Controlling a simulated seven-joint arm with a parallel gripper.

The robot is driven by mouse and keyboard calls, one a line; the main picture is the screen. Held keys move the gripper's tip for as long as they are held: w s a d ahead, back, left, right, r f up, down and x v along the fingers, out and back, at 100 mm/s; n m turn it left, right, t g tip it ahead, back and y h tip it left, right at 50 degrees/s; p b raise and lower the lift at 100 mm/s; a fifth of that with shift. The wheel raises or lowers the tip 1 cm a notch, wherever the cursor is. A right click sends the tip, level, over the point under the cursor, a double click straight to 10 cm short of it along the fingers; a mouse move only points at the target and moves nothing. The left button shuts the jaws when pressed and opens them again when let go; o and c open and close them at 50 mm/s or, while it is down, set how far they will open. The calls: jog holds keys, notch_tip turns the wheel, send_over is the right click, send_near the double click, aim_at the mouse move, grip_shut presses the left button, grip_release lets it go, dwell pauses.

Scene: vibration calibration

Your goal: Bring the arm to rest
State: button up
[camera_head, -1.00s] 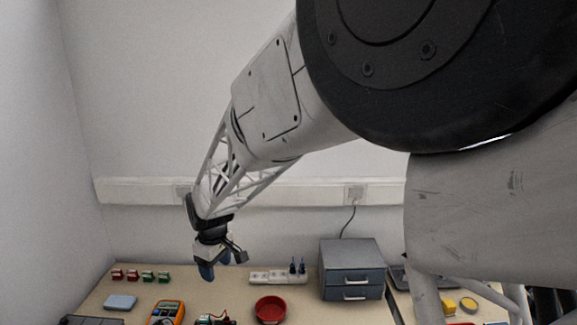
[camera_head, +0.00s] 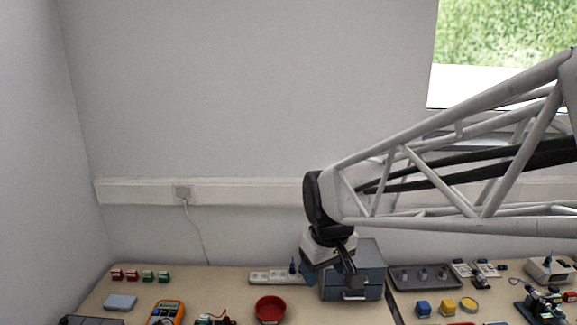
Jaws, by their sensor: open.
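My arm comes in from the right edge, and its pale lattice link reaches to the middle of the view. My gripper (camera_head: 338,272) hangs from the dark wrist joint and points down. It is in front of the grey-blue drawer box (camera_head: 368,283) and hides part of it. The jaws are small in the picture, and I see nothing held between them. I cannot tell how far the gripper is above the bench (camera_head: 235,285).
A red bowl (camera_head: 270,309) and a white power strip (camera_head: 268,277) are left of the gripper. An orange multimeter (camera_head: 166,313) is further left. A dark tray (camera_head: 419,278), blue block (camera_head: 423,308), yellow block (camera_head: 448,307) and microscope (camera_head: 543,305) are on the right.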

jog(key=s+d+m, duration=0.5)
jog(key=s+d, duration=0.6)
jog(key=s, duration=0.5)
jog(key=shift+s+d+f+m+t, duration=0.15)
jog(key=shift+s+m+t, duration=0.15)
jog(key=shift+s+t, duration=0.1)
